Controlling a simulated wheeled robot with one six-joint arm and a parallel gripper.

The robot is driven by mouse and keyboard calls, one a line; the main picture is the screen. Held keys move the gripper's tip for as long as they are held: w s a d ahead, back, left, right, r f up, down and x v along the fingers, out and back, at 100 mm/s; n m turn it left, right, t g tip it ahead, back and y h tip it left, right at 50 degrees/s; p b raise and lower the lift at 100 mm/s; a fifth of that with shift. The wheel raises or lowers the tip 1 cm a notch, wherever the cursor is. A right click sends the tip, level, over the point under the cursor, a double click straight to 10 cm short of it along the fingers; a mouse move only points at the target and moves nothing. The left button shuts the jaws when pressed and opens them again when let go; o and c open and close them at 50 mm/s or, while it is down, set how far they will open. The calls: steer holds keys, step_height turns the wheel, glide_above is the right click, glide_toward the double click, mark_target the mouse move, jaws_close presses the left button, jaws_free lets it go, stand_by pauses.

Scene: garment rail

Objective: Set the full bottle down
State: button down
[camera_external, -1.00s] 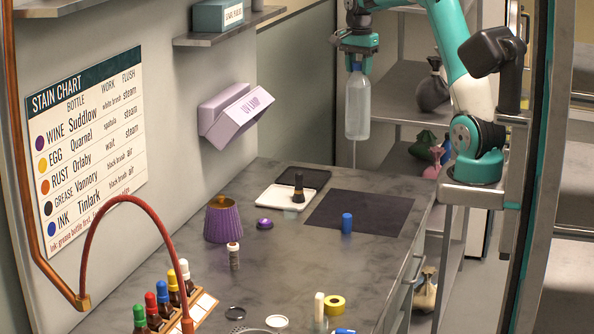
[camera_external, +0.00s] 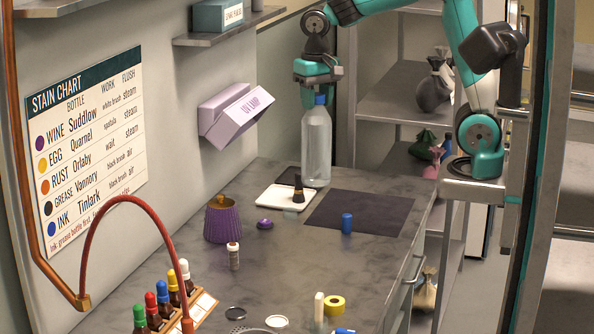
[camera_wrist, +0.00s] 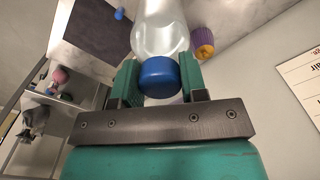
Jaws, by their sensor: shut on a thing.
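The bottle (camera_external: 317,150) is clear with a blue cap and hangs upright below my gripper (camera_external: 319,93) in the external view. In the wrist view, the blue cap (camera_wrist: 158,76) sits between the two teal fingers of my gripper (camera_wrist: 160,85), and the clear bottle body (camera_wrist: 160,35) extends beyond. My gripper is shut on the bottle at its neck or cap.
A white tray (camera_external: 270,197) with a dark brush-like item (camera_external: 298,188) stands in front of the bottle. A dark mat (camera_external: 375,218) holds a small blue cylinder (camera_external: 347,223). A purple ribbed pot (camera_external: 222,222) stands left. The UV lamp box (camera_external: 236,112) juts from the wall.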

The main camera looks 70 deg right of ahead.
steer(key=s+a+n, duration=0.3)
steer(key=a, duration=0.3)
step_height(320, 180, down, 20)
steer(key=p, duration=0.3)
steer(key=shift+s+d, duration=0.15)
steer(key=shift+d, duration=0.05)
steer(key=shift+f, duration=0.2)
steer(key=c, duration=0.7)
jaws_free()
steer(key=shift+o, duration=0.2)
